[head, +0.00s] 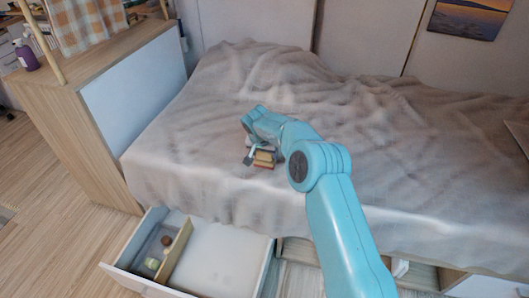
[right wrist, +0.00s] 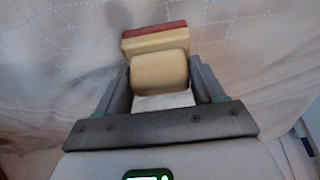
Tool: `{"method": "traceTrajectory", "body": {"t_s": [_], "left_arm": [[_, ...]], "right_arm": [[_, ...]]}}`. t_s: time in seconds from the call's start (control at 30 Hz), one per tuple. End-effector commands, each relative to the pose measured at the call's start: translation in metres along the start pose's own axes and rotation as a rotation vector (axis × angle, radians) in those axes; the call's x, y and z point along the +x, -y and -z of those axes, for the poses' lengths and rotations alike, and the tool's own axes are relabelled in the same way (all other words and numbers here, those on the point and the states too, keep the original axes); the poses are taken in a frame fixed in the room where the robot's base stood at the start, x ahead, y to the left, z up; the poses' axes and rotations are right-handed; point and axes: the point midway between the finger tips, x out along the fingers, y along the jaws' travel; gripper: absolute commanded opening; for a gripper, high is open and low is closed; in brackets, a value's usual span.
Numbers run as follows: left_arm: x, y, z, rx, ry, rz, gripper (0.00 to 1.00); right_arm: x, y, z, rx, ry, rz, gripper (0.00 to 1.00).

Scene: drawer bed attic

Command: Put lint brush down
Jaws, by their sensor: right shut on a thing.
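The lint brush (right wrist: 158,72) is between the fingers of my right gripper (right wrist: 162,82) in the right wrist view. Its visible part is a tan block, with a cream and dark red head beyond it. In the head view the lint brush (head: 263,158) is small and partly hidden by my right gripper (head: 254,155). My right gripper is shut on it, over the front part of the bed (head: 190,145). I cannot tell whether the brush touches the blanket. My left gripper is not in view.
An open drawer (head: 225,258) juts out below the bed, with a divider and small items at its left. A wooden cabinet (head: 60,110) stands at the left, with a purple bottle (head: 26,55) on it. Much of the blanket is bare.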

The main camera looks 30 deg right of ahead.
Motion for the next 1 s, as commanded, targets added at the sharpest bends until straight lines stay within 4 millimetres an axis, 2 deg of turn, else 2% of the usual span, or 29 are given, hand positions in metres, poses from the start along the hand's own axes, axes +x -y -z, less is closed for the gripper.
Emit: {"method": "traceTrajectory", "body": {"t_s": [0.2,0.23,0.3,0.57,0.7,0.77,1.0], "left_arm": [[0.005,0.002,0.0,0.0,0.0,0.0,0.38],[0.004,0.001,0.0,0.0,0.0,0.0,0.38],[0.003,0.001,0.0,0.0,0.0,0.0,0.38],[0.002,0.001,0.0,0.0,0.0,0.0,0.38],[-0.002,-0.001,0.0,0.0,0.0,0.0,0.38],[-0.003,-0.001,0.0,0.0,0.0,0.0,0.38],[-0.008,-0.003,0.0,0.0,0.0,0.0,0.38]], "right_arm": [[0.004,0.0,-0.002,0.0,0.0,0.0,0.44],[0.003,0.0,-0.001,0.0,0.0,0.0,0.75],[0.002,0.0,-0.001,0.0,0.0,0.0,0.94],[0.002,0.0,-0.001,0.0,0.0,0.0,0.94],[-0.008,0.0,0.001,0.0,-0.001,0.001,0.94],[-0.019,0.001,0.002,0.0,-0.002,0.002,0.94],[-0.076,0.001,0.002,-0.001,-0.002,0.003,0.94]]}}
